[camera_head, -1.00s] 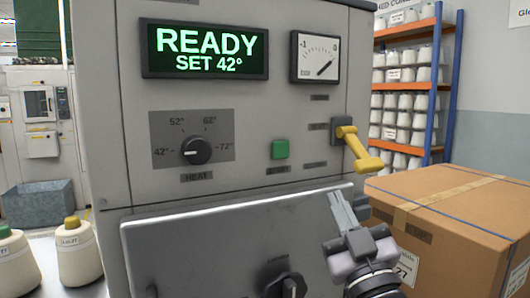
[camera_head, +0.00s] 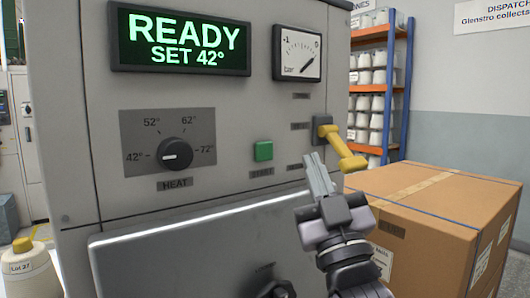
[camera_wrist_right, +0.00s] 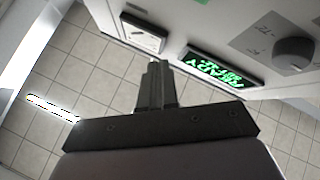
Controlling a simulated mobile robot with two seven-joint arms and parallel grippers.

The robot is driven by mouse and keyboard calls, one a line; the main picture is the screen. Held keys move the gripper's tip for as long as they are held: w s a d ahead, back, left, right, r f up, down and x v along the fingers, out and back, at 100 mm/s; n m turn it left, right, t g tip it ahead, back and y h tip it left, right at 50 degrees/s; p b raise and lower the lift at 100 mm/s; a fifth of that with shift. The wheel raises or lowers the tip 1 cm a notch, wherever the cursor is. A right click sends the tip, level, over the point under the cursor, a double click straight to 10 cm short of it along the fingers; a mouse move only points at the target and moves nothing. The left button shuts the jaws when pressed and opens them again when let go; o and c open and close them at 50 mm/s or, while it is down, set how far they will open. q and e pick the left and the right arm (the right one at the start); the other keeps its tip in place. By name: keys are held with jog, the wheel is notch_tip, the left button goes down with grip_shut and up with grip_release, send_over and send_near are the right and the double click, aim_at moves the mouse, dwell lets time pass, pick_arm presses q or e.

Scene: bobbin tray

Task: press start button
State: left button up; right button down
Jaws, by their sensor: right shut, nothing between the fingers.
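The green start button (camera_head: 263,150) is on the grey machine panel (camera_head: 235,110), above a small label, right of the heat knob (camera_head: 175,154). My right gripper (camera_head: 317,172) is shut and empty, to the right of and a little below the button in the head view, apart from it. In the right wrist view its closed fingers (camera_wrist_right: 154,85) point toward the machine's edge, and the button does not show there. The green display (camera_head: 181,41) reads READY, SET 42°. My left gripper is not in view.
A yellow lever (camera_head: 341,147) sticks out right of the button, close to my right gripper. A tilted metal flap (camera_head: 190,245) is below the panel. A cardboard box (camera_head: 440,205) stands at the right, and a gauge (camera_head: 299,54) is above the button.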

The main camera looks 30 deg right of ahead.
aim_at(264, 151)
jog(key=shift+w, duration=0.1)
jog(key=shift+w+a+b, duration=0.2)
jog(key=shift+w+b, duration=0.15)
jog(key=shift+w, duration=1.8)
jog(key=shift+w+a+b, duration=0.2)
jog(key=shift+w+b, duration=0.1)
jog(key=shift+w, duration=1.85)
jog(key=shift+w, duration=0.1)
jog(key=shift+w, duration=0.3)
